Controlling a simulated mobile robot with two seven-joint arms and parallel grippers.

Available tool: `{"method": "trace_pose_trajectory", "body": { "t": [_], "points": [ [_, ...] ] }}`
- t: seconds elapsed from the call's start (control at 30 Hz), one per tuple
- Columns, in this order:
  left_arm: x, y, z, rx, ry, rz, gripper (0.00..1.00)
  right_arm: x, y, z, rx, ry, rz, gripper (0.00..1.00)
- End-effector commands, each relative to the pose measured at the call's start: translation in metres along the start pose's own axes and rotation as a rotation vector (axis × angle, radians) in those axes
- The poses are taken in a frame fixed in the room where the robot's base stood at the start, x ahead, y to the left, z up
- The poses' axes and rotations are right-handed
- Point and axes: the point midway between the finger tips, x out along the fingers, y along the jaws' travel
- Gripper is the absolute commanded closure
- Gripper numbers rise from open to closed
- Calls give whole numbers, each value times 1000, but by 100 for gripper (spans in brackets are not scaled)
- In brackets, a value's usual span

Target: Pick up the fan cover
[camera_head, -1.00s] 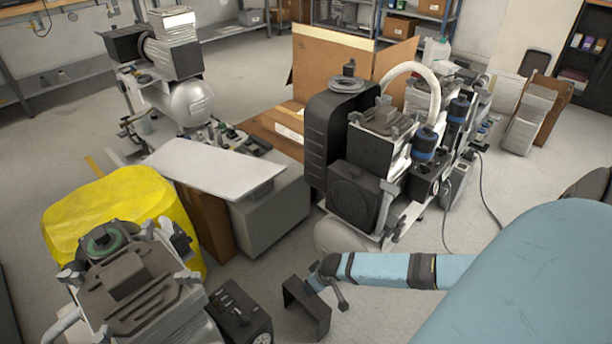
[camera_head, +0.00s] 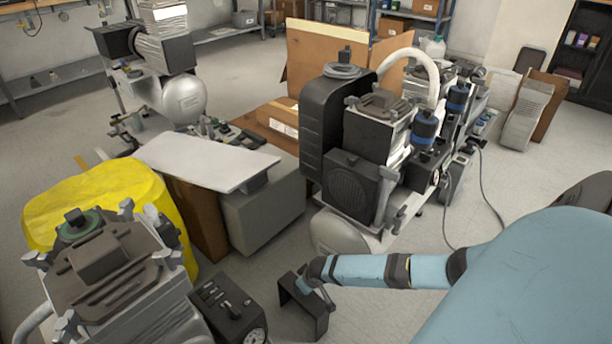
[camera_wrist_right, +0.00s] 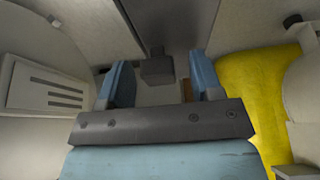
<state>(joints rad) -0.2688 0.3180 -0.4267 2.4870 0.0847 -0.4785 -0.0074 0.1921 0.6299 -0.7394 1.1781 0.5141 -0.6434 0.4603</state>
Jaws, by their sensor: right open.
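A dark square panel with a round grille (camera_head: 350,188) is on the front of the middle compressor. It looks most like the fan cover, but I cannot be sure. My right arm comes in from the right in the head view. Its dark gripper (camera_head: 305,318) is open in front of this compressor, apart from the panel and below it in the picture. In the right wrist view the two blue fingers of the gripper (camera_wrist_right: 160,84) are spread, with nothing held between them. The grille panel is not recognisable there. My left gripper is out of view.
A compressor (camera_head: 105,275) and a yellow object (camera_head: 110,190) stand at lower left. A white board (camera_head: 205,160) lies on a grey block. A dark gauge box (camera_head: 228,308) is left of my right gripper. A cable (camera_head: 488,200) trails on the floor at right.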

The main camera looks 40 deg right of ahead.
Motion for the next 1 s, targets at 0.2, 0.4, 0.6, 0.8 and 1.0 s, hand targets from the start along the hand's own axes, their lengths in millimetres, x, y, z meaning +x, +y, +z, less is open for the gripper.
{"method": "trace_pose_trajectory", "body": {
  "t": [0.2,0.4,0.6,0.8,1.0],
  "points": [
    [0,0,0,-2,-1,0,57,-1,0,0,0,0,0,66],
    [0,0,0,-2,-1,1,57,-1,0,0,0,0,0,100],
    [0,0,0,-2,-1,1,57,-1,0,-1,0,1,0,100],
    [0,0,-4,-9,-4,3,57,-6,0,-3,1,1,-1,100],
    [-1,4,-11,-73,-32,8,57,-30,0,-12,0,1,-1,100]
  ]
}}
